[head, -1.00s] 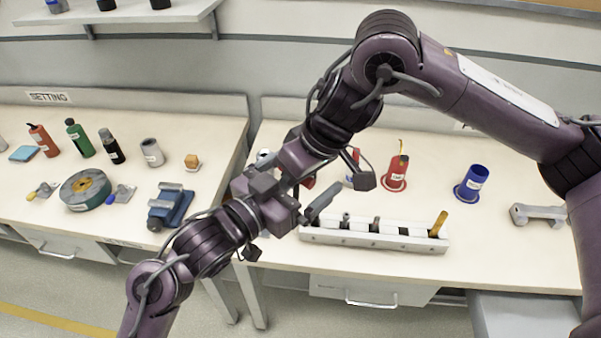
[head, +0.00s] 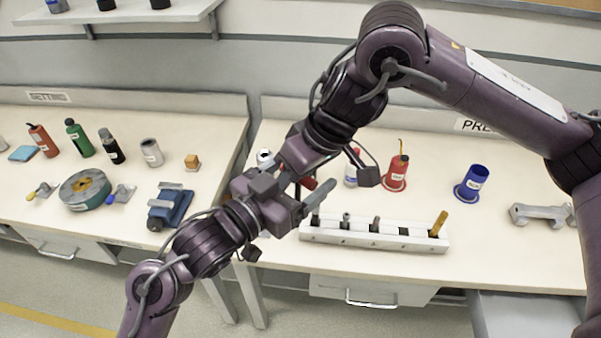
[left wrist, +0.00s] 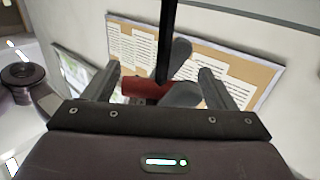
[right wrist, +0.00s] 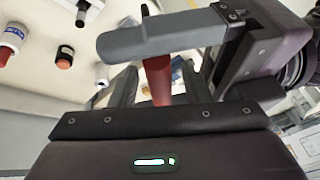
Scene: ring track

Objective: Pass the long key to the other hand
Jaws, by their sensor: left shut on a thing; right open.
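The long key has a red handle (head: 309,183), mostly hidden by my two hands in the head view. In the left wrist view the red handle (left wrist: 140,87) lies between the jaws, with a dark bar rising above it. My left gripper (head: 312,193) is shut on the key. In the right wrist view a grey left finger crosses in front of the red handle (right wrist: 158,82). My right gripper (right wrist: 160,85) is open, its fingers on either side of the handle with gaps showing. The two hands are very close together above the bench.
Below the hands is a white slotted rack (head: 345,238) holding several pieces. Behind it stand a red holder (head: 395,177) and a blue cup (head: 472,184); a grey wrench-like part (head: 540,214) lies right. The left bench holds bottles, a round reel (head: 85,190) and a blue vise (head: 170,208).

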